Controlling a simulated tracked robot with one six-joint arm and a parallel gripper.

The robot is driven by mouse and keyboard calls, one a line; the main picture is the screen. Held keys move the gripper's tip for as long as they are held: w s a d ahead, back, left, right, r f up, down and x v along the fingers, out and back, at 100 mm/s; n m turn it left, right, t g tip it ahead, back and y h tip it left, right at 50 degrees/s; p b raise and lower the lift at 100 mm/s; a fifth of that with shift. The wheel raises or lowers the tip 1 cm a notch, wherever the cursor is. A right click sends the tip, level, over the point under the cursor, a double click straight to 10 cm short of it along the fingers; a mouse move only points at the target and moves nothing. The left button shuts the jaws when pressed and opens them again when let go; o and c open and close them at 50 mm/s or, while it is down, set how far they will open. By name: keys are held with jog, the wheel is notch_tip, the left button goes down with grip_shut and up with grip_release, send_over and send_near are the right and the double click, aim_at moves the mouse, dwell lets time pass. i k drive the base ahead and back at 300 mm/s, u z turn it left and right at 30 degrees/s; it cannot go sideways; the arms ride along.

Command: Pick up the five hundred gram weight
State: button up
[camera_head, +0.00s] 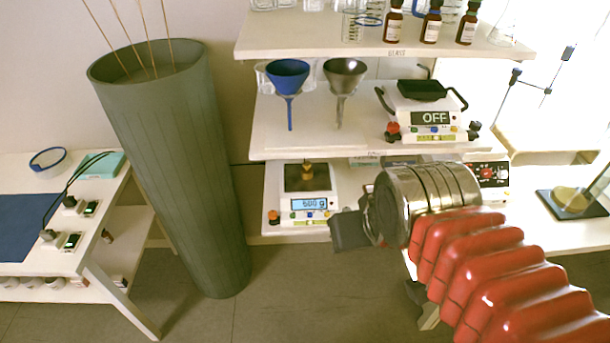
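A small brass-coloured weight (307,171) stands on the dark pan of a white scale (291,205), on the lower shelf. Its marking is too small to read. The scale's lit blue display seems to read 600 g, though the digits are small. My gripper (350,231) is in front of the shelf, to the right of and below the weight and apart from it. Only a dark grey part of the gripper shows past my arm's metal end, so its opening and anything between its fingers are hidden.
A tall green cylinder (180,170) stands close on the left. Brown bottles (432,27) line the top shelf.

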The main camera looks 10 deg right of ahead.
aim_at(306, 170)
jog(key=u, duration=0.3)
jog(key=k, duration=0.7)
jog(key=u, duration=0.5)
jog(key=k, duration=0.6)
jog(key=u, duration=0.6)
jog(key=i, duration=2.15)
jog(key=z, duration=0.65)
